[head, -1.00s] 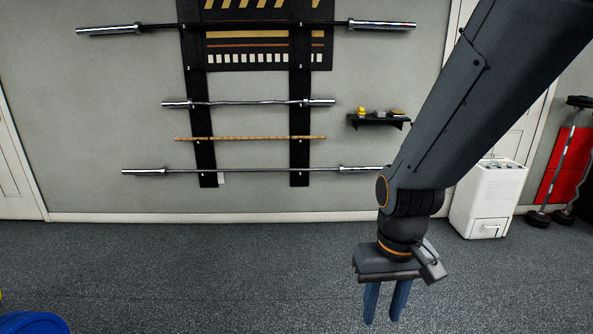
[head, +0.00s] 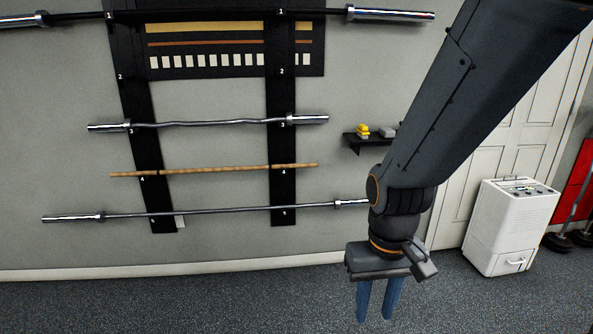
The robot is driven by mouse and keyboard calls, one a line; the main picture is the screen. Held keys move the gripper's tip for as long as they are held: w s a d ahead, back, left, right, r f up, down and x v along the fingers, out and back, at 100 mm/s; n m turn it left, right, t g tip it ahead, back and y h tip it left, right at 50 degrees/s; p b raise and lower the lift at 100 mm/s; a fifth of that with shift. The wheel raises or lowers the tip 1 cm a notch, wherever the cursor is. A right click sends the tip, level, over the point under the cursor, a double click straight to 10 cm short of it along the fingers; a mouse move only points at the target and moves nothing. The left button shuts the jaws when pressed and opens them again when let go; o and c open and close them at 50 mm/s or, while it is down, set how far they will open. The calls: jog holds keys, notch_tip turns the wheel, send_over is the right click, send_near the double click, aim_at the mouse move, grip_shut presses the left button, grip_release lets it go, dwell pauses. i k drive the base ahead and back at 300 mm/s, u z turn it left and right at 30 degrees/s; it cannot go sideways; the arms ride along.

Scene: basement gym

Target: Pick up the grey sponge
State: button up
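A small grey block (head: 388,131), which looks like the grey sponge, sits on a small black wall shelf (head: 352,141). It is beside a yellow object (head: 362,131), and my arm covers the shelf's right part. My gripper (head: 374,319) points down over the floor, well below the shelf and nearer to me. Its two blue fingers are apart with nothing between them.
A wall rack (head: 282,150) with several bars is left of the shelf; the bar ends stick out sideways. A white dehumidifier-like unit (head: 510,226) stands on the floor at right, by a white door (head: 470,150). The floor ahead is clear.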

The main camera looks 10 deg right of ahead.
aim_at(387, 132)
jog(key=z, duration=0.3)
jog(key=i, duration=1.75)
jog(key=z, duration=0.4)
